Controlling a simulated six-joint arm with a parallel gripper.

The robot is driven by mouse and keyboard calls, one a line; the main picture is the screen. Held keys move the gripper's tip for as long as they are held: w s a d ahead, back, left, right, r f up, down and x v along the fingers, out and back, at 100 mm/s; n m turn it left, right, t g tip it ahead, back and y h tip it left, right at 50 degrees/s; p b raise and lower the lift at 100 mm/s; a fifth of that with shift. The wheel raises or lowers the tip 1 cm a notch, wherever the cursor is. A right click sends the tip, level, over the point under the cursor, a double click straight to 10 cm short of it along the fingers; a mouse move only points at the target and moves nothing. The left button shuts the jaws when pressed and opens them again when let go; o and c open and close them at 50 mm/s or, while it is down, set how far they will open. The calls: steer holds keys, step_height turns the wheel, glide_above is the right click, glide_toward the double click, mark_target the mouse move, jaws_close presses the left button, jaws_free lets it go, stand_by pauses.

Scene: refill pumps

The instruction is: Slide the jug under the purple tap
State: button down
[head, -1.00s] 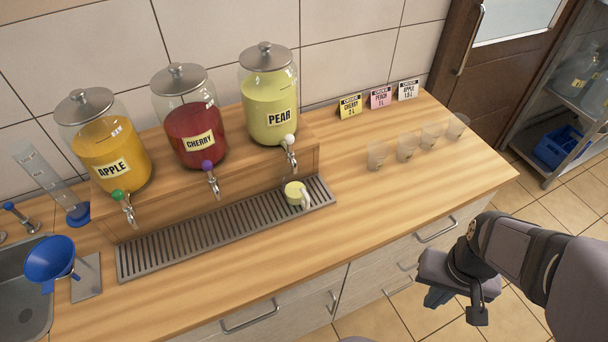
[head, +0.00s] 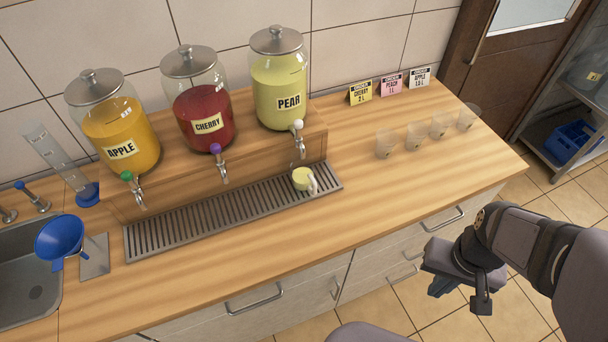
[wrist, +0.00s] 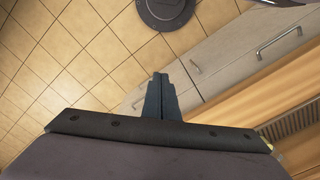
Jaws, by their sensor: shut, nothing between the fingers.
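The jug (head: 302,180) is small, with pale yellow-green inside and a whitish handle on its right. It stands on the right part of the slotted drip tray (head: 200,218), below the white-knobbed tap (head: 298,140) of the pear jar. The purple tap (head: 219,160) is on the cherry jar (head: 203,117), to the left of the jug. My gripper (head: 438,288) is off the counter's front edge at the lower right, well away from the jug. In the wrist view my gripper's fingers (wrist: 158,88) are together and empty.
The apple jar (head: 120,130) has a green tap (head: 133,190). Several clear cups (head: 415,137) stand on the counter's right, with cards (head: 390,85) behind. A blue funnel (head: 60,240) and sink are at the left. The counter in front of the tray is clear.

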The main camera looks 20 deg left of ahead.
steer(key=c, duration=1.8)
jaws_free()
steer(key=shift+w+f, duration=0.1)
steer(key=o, duration=1.1)
steer(key=w+a+f+n+t+b, duration=0.1)
steer(key=w+a+f+t+b, duration=0.1)
steer(key=w+a, duration=0.1)
steer(key=shift+w+a, duration=0.3)
steer(key=shift+w, duration=0.5)
steer(key=n+t+y+b, duration=0.5)
steer(key=t+y+b, duration=0.1)
steer(key=t+b, duration=0.3)
glide_toward(304, 174)
steer(key=w+d+f, duration=0.3)
steer(key=w+d, duration=0.1)
steer(key=w, duration=0.2)
steer(key=a+t+b, duration=0.1)
steer(key=a, duration=0.1)
steer(key=s+a+f+t+y+b, duration=0.1)
steer(key=a+t+b, duration=0.1)
steer(key=s+a+t+y+b, duration=0.1)
steer(key=a+b, duration=0.1)
steer(key=shift+a+f+t, duration=0.1)
steer(key=shift+f+t, duration=0.2)
steer(key=shift+t, duration=0.1)
steer(key=shift+r, duration=0.1)
